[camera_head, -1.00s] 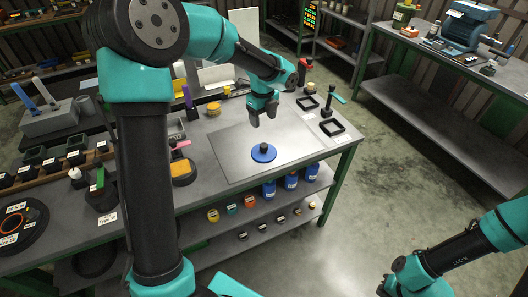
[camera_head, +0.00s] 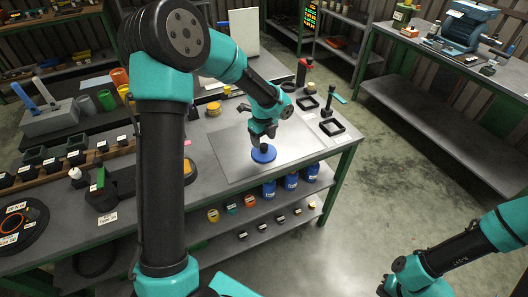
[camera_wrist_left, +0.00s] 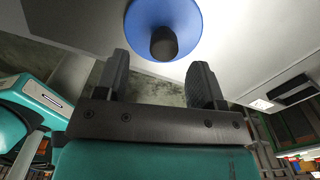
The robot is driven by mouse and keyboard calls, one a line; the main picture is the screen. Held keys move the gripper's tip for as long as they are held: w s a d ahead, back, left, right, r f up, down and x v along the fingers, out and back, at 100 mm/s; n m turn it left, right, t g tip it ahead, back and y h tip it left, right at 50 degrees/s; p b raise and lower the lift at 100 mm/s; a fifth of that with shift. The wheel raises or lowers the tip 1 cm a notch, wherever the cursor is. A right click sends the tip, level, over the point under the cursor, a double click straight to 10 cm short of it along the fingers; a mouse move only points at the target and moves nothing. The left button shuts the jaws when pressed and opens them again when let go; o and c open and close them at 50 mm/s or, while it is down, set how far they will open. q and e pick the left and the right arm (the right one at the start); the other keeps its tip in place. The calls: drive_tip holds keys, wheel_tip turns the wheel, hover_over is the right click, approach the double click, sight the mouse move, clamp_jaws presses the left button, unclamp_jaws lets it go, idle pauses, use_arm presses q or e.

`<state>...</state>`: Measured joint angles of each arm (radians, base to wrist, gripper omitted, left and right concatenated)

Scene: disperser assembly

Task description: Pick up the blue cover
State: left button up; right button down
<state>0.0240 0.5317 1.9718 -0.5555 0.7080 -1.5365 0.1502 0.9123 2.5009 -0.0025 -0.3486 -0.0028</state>
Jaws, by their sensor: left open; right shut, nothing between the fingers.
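The blue cover (camera_head: 263,154) is a round blue disc with a dark knob on top. It lies on the pale sheet (camera_head: 222,148) on the workbench. My left gripper (camera_head: 262,138) is open just above the cover, and its fingers hide part of the knob in the head view. In the left wrist view the cover (camera_wrist_left: 188,22) is at the top, with its knob (camera_wrist_left: 164,43) between and beyond the two open fingers (camera_wrist_left: 160,82). I cannot tell whether the fingers touch it. My right gripper (camera_head: 384,288) is shut and empty at the lower right, away from the bench.
Yellow parts (camera_head: 213,107) and dark bins lie to the left. Blue bottles (camera_head: 291,181) stand on the shelf below. The sheet around the cover is clear.

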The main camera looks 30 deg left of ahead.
sight(264, 145)
use_arm(q)
drive_tip(key=shift+w+f, duration=0.15)
drive_tip(key=shift+f, duration=1.15)
drive_tip(key=shift+w+f, duration=0.1)
drive_tip(key=shift+f, duration=1.15)
drive_tip(key=shift+c, duration=0.4)
clamp_jaws()
drive_tip(key=shift+r, duration=0.1)
drive_tip(key=shift+r, duration=0.4)
wheel_tip(264, 145, up, 3)
drive_tip(key=shift+f, duration=0.15)
drive_tip(key=s+d, duration=0.4)
drive_tip(key=s, duration=0.3)
drive_tip(key=s+d+r, duration=0.1)
drive_tip(key=s+d, duration=0.3)
drive_tip(key=s, duration=0.3)
drive_tip(key=shift+r, duration=0.2)
